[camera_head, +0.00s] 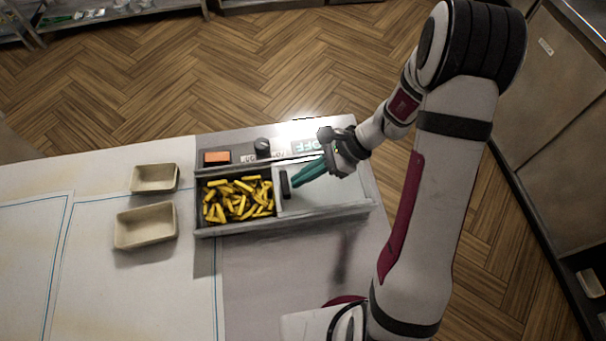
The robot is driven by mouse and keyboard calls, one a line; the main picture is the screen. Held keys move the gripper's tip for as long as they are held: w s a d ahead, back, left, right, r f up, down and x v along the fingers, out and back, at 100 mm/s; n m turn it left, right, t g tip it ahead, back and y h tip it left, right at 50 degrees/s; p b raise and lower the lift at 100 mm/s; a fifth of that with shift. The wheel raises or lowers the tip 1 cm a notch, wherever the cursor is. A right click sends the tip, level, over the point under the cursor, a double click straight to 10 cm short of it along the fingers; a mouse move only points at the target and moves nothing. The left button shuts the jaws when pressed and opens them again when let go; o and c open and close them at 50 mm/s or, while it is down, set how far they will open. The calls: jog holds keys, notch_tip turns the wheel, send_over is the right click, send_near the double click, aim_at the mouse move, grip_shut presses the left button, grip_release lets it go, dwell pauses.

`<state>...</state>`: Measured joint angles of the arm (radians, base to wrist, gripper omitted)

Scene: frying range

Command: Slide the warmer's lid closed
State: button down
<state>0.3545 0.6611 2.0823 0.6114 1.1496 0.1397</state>
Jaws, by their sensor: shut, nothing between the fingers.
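The warmer (236,231) is a grey box on the table with an open left compartment full of yellow fries (238,199). Its lid (322,192) is a pale panel lying over the right part, so the left part is uncovered. A dark upright handle (285,184) stands at the lid's left edge. My gripper (296,184) comes in from the right with teal fingers, shut and empty. The fingertips are just right of the handle, touching it or very near; I cannot tell which. My gripper hides part of the lid and the panel behind.
Behind the warmer's compartments are an orange-red switch (217,157), a dark knob (262,146) and a sign reading OFF (307,146). Two empty beige trays, one behind (155,190) and one in front (146,243), stand left of the warmer. The table front is clear.

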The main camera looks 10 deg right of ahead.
jog(key=a, duration=1.9)
jog(key=d+r, duration=0.7)
jog(key=d, duration=0.5)
jog(key=s+d+r+n+h, duration=0.3)
jog(key=s+n, duration=0.3)
jog(key=s, duration=0.3)
jog(key=s+d+r+n+h, duration=0.4)
jog(key=s+n, duration=0.2)
jog(key=s, duration=0.4)
jog(key=shift+s+d+r, duration=0.25)
jog(key=shift+d, duration=0.05)
